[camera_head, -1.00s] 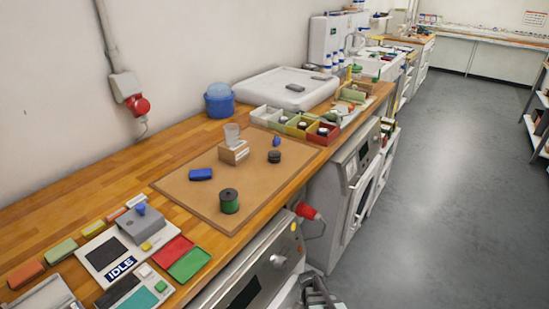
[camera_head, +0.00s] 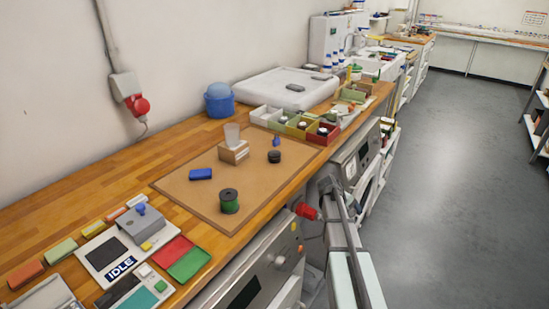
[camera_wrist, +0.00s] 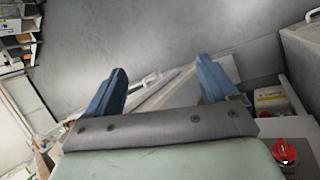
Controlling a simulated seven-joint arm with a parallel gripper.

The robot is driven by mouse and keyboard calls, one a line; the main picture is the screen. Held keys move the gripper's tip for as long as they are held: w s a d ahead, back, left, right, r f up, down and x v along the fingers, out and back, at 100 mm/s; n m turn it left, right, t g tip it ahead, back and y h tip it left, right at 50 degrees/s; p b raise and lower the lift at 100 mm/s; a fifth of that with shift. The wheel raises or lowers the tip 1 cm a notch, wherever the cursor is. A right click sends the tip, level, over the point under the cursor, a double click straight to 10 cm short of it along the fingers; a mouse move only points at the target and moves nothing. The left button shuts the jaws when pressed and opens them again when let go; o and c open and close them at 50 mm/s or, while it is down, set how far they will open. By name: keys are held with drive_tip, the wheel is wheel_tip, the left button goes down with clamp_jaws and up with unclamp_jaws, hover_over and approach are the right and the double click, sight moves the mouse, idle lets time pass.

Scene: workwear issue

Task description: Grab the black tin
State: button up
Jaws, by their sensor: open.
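A small round black tin (camera_head: 274,156) lies on the brown mat (camera_head: 170,187) on the wooden bench, right of a wooden block with a clear cup. Nothing covers it in the head view. My gripper shows in the wrist view (camera_wrist: 161,92) with its two blue fingers wide apart and nothing between them. In the head view my arm is in front of the bench, over the floor side, apart from the tin. The tin is not seen in the wrist view.
On the mat are the wooden block (camera_head: 234,152), a blue block (camera_head: 201,174), a green spool (camera_head: 229,201) and a small blue item (camera_head: 276,141). Coloured bins (camera_head: 300,125) stand behind. A control panel (camera_head: 125,250) is at front left. Machines stand under the bench.

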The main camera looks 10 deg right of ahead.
sight(275, 153)
drive_tip(key=w+r+n, duration=0.2)
drive_tip(key=w+r, duration=0.5)
drive_tip(key=r, duration=0.3)
drive_tip(key=w+a+r+n+y, duration=0.1)
drive_tip(key=w+a+r, duration=0.1)
drive_tip(key=a+r, duration=0.2)
drive_tip(key=w+a+r+n+t+y, duration=0.1)
drive_tip(key=w+a+r+n, duration=0.1)
drive_tip(key=w+a+r, duration=0.1)
drive_tip(key=w+a+r+n+y, duration=0.1)
drive_tip(key=w+a+r+n, duration=0.1)
drive_tip(key=a+r, duration=0.3)
drive_tip(key=shift+w+r+t, duration=0.2)
drive_tip(key=shift+w+r, duration=0.1)
drive_tip(key=shift+r, duration=0.2)
drive_tip(key=shift+w+r+t, duration=0.2)
drive_tip(key=shift+w+r, duration=0.05)
drive_tip(key=shift+r, duration=0.2)
drive_tip(key=w+a+r+n+y, duration=0.2)
drive_tip(key=a+r+n+y, duration=0.35)
drive_tip(key=a+r, duration=0.7)
drive_tip(key=shift+n+h, duration=0.65)
drive_tip(key=shift+h, duration=0.3)
drive_tip(key=f, duration=0.5)
drive_tip(key=w+a+f, duration=0.1)
drive_tip(key=f, duration=0.4)
drive_tip(key=w+f, duration=0.1)
drive_tip(key=f, duration=0.4)
drive_tip(key=shift+a+f, duration=0.15)
drive_tip(key=shift+a, duration=0.15)
